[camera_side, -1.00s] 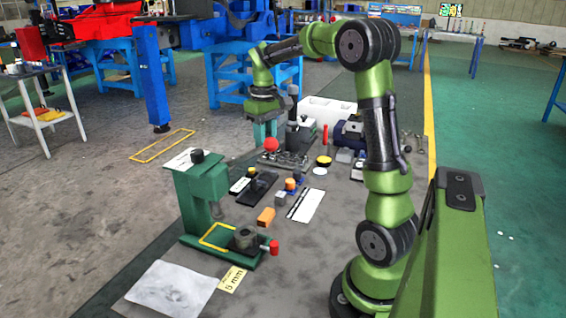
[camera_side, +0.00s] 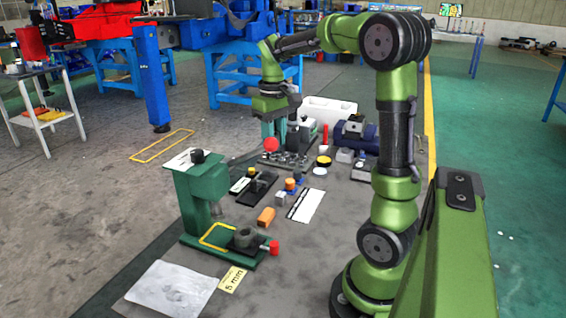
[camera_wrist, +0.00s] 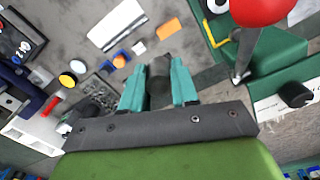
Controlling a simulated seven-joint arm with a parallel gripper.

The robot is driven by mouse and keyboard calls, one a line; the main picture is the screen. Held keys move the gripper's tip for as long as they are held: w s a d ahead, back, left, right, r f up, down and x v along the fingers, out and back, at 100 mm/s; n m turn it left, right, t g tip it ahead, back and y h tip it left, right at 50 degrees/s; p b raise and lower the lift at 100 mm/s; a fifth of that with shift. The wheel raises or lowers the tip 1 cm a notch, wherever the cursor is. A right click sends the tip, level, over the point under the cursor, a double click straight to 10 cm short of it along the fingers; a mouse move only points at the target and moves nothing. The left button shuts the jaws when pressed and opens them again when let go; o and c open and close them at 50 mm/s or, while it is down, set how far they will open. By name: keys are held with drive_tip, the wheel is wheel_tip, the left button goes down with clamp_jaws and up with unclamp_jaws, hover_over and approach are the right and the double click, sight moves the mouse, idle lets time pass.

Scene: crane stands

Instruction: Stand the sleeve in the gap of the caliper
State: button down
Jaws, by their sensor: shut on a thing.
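My gripper (camera_wrist: 159,67) is shut on a dark grey piece, taken to be the sleeve (camera_wrist: 158,88), which sits between the two teal fingers in the wrist view. In the side view my gripper (camera_side: 273,130) hangs over the back of the bench, and the held piece cannot be made out there. I cannot tell for sure which part is the caliper.
A lever with a red ball (camera_side: 271,145) reaches from the green stand near my gripper; the ball (camera_wrist: 262,8) looms in the wrist view. An orange block (camera_side: 266,216), a white card (camera_side: 306,205) and a black plate (camera_side: 258,190) lie mid-bench. The front right is clear.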

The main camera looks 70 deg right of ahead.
drive_tip(key=s+d+f+m, duration=0.5)
drive_tip(key=s+f+m, duration=0.15)
drive_tip(key=s, duration=0.55)
drive_tip(key=m, duration=0.5)
hover_over(346, 230)
wheel_tip(346, 230, down, 12)
drive_tip(key=shift+f, duration=2.25)
drive_tip(key=shift+f, duration=0.1)
drive_tip(key=c, duration=0.8)
unclamp_jaws()
drive_tip(key=shift+c, duration=0.2)
